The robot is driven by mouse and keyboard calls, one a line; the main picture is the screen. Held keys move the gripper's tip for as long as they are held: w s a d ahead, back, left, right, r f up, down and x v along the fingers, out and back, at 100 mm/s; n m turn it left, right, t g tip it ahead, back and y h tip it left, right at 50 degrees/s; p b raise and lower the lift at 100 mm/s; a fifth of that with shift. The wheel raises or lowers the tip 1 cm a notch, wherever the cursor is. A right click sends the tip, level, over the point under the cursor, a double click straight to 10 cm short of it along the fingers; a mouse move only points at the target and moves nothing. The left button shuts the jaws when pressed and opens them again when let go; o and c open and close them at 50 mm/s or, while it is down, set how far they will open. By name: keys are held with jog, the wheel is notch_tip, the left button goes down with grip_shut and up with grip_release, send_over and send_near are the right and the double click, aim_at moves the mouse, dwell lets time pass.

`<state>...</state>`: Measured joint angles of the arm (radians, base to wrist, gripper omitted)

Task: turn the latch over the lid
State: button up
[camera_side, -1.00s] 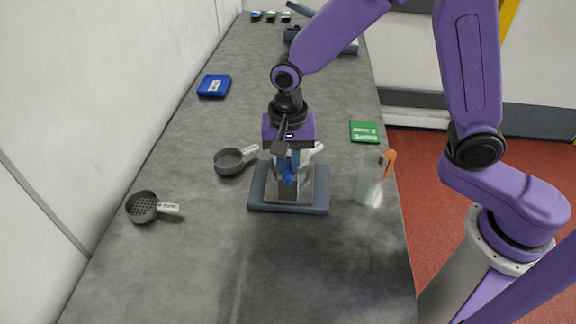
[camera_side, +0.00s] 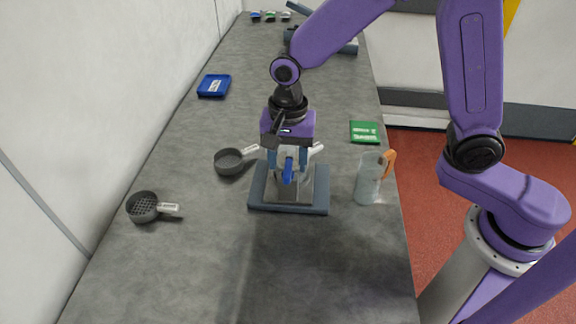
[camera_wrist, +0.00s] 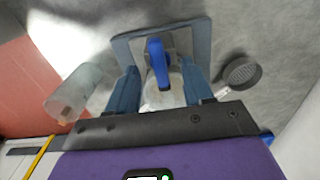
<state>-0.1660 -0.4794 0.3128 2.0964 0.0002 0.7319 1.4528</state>
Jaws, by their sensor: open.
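The blue latch (camera_side: 288,171) stands over the middle of a small machine with a flat grey-blue base (camera_side: 318,200). In the wrist view the latch (camera_wrist: 158,62) is an upright blue lever pointing away from my wrist. My gripper (camera_side: 288,160) is above the machine, pointing down, with its fingers spread. In the wrist view my gripper (camera_wrist: 160,85) has one finger on each side of the latch, with gaps visible. A pale rounded part (camera_wrist: 162,96) shows between the fingers; I cannot tell if it is the lid. My gripper hides much of the machine in the side view.
A clear jug (camera_side: 368,184) with an orange handle stands close on the right. A grey scoop (camera_side: 230,161) lies close on the left, and a perforated scoop (camera_side: 143,207) farther left. A green packet (camera_side: 364,131) and blue box (camera_side: 214,86) lie behind. The front bench is clear.

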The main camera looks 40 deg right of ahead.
jog(key=shift+r, duration=1.95)
notch_tip(320, 180, up, 18)
jog(key=shift+f, duration=0.25)
